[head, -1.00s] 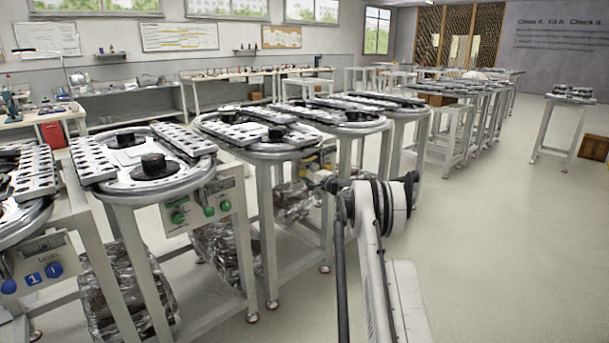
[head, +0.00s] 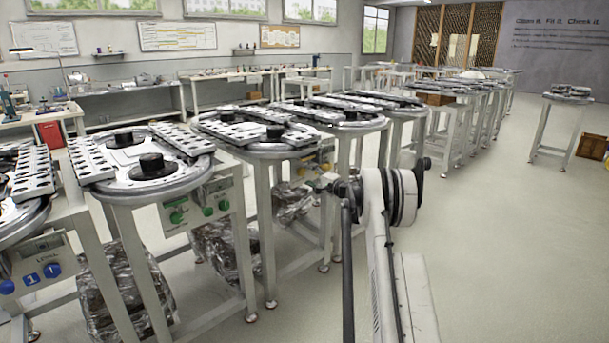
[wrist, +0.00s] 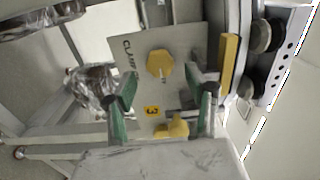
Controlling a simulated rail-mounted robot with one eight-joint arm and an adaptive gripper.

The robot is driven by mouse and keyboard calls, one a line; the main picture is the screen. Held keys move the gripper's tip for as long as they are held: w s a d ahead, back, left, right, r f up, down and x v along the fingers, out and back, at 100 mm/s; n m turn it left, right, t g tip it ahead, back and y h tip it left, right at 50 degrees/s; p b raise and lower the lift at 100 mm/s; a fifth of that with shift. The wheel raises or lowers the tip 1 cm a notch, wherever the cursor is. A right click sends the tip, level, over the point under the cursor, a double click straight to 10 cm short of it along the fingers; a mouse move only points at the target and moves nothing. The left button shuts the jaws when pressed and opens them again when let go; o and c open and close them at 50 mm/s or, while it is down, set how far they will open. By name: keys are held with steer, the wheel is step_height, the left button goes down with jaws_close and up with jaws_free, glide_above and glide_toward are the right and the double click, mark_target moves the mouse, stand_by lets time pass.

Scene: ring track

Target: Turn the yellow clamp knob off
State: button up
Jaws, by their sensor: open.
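A grey panel (wrist: 185,45) marked CLAMP fills the middle of the wrist view, tilted in the picture. A yellow faceted knob (wrist: 160,65) sits beside that lettering. The upper knob lies between and just beyond the fingertips, with no clear contact. In the head view my gripper (head: 325,183) is small beside the yellow-knobbed panel (head: 318,163), partly hidden by my arm.
A nearer stand carries a panel with green knobs (head: 208,200), and another at left has blue knobs (head: 30,275). Round tables with metal tracks (head: 155,165) stand in a row. Foil-like wrapped bundles (head: 215,250) sit beneath.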

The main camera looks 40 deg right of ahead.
steer(key=s, duration=0.7)
steer(key=shift+s+d, duration=0.25)
steer(key=shift+s, duration=0.05)
steer(key=s+a+r+n+g+y, duration=0.15)
steer(key=a+r, duration=0.35)
steer(key=a, duration=0.5)
steer(key=a+r+n+g, duration=0.2)
steer(key=a+r+n, duration=0.15)
steer(key=a, duration=0.65)
steer(key=a+r+n+g+y, duration=0.15)
steer(key=a+r, duration=0.35)
steer(key=a, duration=0.5)
steer(key=s+a+r+n+g+h, duration=0.1)
steer(key=s+a+n+g, duration=0.15)
steer(key=s+a, duration=0.85)
steer(key=s+a+r+n+g, duration=0.2)
steer(key=s+a+n, duration=0.1)
steer(key=s+a, duration=0.85)
steer(key=s+a+f+n+g+h, duration=0.1)
steer(key=s+a+f+n+h, duration=0.2)
steer(key=s, duration=0.7)
steer(key=s+a+f+n, duration=0.2)
steer(key=s+f, duration=0.3)
steer(key=s, duration=0.5)
step_height(320, 180, up, 13)
steer(key=p, duration=1.3)
steer(key=shift+r, duration=0.15)
